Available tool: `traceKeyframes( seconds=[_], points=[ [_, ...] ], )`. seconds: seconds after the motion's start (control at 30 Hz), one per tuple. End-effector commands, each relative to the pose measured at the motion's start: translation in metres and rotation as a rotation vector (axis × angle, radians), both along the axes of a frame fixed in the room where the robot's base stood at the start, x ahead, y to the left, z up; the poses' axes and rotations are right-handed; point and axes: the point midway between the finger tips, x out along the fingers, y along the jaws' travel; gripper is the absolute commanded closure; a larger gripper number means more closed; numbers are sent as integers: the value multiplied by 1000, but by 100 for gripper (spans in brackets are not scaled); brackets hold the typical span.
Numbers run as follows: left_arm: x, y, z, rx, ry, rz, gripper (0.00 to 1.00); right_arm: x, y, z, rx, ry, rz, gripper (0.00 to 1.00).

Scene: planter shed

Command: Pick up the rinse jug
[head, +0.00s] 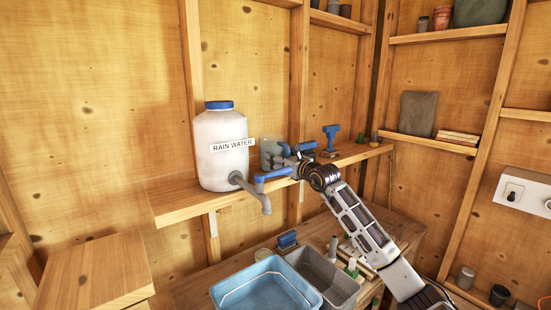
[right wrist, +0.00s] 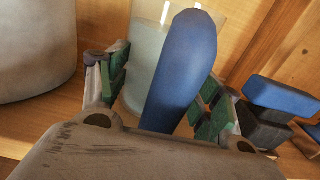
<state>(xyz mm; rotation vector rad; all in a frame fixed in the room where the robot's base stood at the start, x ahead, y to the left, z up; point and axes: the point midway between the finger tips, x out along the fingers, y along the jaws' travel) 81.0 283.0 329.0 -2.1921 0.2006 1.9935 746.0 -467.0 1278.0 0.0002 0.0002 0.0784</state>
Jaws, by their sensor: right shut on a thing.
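The rinse jug (head: 267,150) is a clear, greyish vessel on the wooden shelf, just right of the white rain water tank. My right gripper (head: 284,160) reaches it from the right and partly covers it. In the right wrist view the jug's clear body (right wrist: 150,48) stands behind its thick blue handle (right wrist: 185,65). The green-padded fingers of my right gripper (right wrist: 168,92) are on either side of the handle, shut on it. The jug looks upright; whether its base touches the shelf is hidden. My left gripper is not in view.
The rain water tank (head: 220,155) stands close left, its grey tap (head: 264,203) and blue lever (head: 273,174) jutting out in front. A blue tool (head: 331,138) stands right on the shelf (head: 185,203). Below are a blue basin (head: 240,283) and a grey tub (head: 330,270).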

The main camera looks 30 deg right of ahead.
Motion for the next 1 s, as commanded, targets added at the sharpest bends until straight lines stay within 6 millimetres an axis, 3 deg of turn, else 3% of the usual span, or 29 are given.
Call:
traceKeyframes(
  seconds=[0.07,0.43,1.0],
  points=[
    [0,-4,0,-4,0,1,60,0,0,0,0,0,0,85],
    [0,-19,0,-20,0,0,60,0,0,3,-1,-6,0,85],
    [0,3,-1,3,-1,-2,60,0,0,15,0,-7,0,86]
  ],
)
